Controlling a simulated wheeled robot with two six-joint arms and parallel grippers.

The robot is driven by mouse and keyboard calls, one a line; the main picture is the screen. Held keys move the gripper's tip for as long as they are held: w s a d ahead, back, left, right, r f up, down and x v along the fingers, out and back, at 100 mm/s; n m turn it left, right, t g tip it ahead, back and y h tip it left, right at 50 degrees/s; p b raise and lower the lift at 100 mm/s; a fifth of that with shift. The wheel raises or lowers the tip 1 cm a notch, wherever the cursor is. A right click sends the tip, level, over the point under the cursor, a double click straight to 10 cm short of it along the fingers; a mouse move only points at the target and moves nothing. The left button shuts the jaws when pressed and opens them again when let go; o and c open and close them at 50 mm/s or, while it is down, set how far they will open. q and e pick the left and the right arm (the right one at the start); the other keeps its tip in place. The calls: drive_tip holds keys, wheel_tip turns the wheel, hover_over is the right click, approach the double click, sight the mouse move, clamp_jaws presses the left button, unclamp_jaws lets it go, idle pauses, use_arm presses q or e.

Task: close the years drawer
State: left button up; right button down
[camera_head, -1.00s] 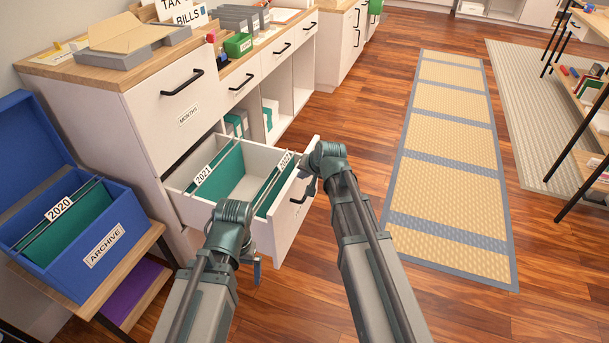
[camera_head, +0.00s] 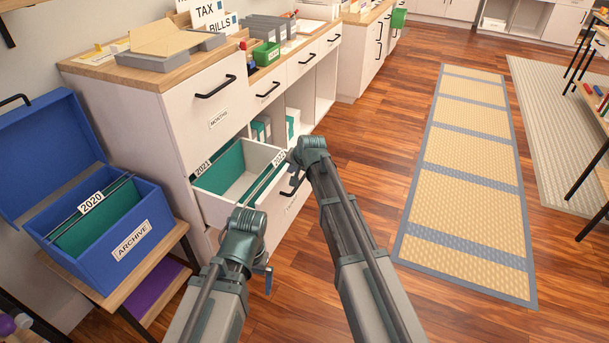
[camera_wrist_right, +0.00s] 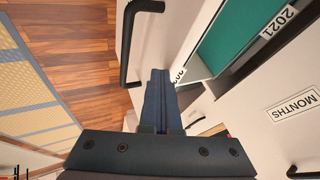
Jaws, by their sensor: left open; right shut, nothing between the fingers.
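The years drawer (camera_head: 283,212) is the lower drawer of the white cabinet and stands partly open, with green folders tagged 2021 (camera_head: 203,169) and 2022 (camera_head: 280,157) inside. Its black handle (camera_head: 293,183) is on the front; it also shows in the right wrist view (camera_wrist_right: 133,40). My right gripper (camera_wrist_right: 160,74) is shut and empty, its fingertips at the drawer front beside the handle; I cannot tell if they touch. My arm partly hides the front in the head view. My left gripper (camera_head: 267,278) is open and empty, low in front of the drawer.
The MONTHS drawer (camera_head: 207,105) above is shut. A blue ARCHIVE box (camera_head: 150,215) with its lid up stands on a small wooden table (camera_head: 112,297) at the left. The floor to the right is clear, with a yellow-and-grey mat (camera_head: 470,180).

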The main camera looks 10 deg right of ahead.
drive_tip(key=w+a, duration=0.6)
drive_tip(key=a, duration=0.4)
drive_tip(key=w+a, duration=0.7)
drive_tip(key=a, duration=0.2)
drive_tip(key=shift+w+a, duration=0.2)
drive_tip(key=shift+a, duration=0.15)
